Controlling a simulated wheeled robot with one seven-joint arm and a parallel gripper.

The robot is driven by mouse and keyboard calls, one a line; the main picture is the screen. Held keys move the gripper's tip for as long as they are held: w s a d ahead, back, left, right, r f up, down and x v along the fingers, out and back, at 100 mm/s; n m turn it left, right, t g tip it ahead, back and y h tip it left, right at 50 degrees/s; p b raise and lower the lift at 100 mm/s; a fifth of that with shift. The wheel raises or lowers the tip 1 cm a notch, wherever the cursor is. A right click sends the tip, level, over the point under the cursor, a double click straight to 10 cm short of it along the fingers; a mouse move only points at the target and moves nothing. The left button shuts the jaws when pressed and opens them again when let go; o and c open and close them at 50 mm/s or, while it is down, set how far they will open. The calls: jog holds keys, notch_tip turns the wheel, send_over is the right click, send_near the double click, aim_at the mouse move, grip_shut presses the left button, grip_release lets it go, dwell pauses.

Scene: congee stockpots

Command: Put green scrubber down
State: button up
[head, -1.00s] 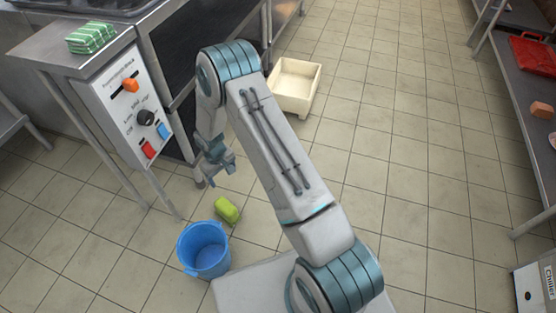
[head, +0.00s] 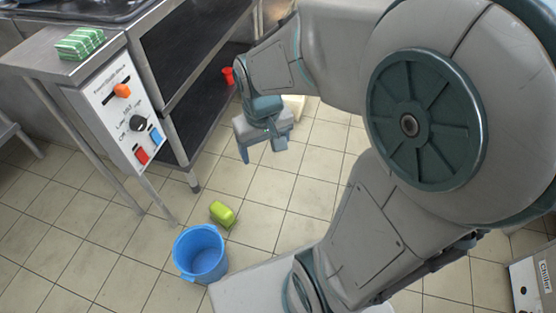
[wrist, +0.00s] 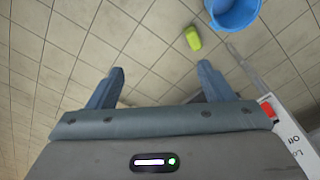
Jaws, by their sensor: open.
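A bright green scrubber (head: 222,213) lies on the tiled floor beside a blue bucket (head: 201,254), apart from my gripper. It also shows in the wrist view (wrist: 193,38), near the bucket (wrist: 232,12). My gripper (head: 262,150) is in the air, up and to the right of the scrubber in the head view. Its two fingers (wrist: 160,88) are spread apart with only floor showing between them. Nothing is held.
A steel counter with a control panel (head: 127,118) stands at the left, with a green striped cloth or sponge stack (head: 80,43) on top. Dark shelves (head: 205,105) are behind it, with a red object (head: 228,76). A box marked Chiller (head: 533,285) is at lower right. Floor between is open.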

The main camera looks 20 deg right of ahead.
jog(key=s+r, duration=0.1)
jog(key=s, duration=0.5)
jog(key=shift+s+d+r+m, duration=0.25)
jog(key=shift+d+r+m, duration=0.05)
jog(key=shift+r, duration=0.1)
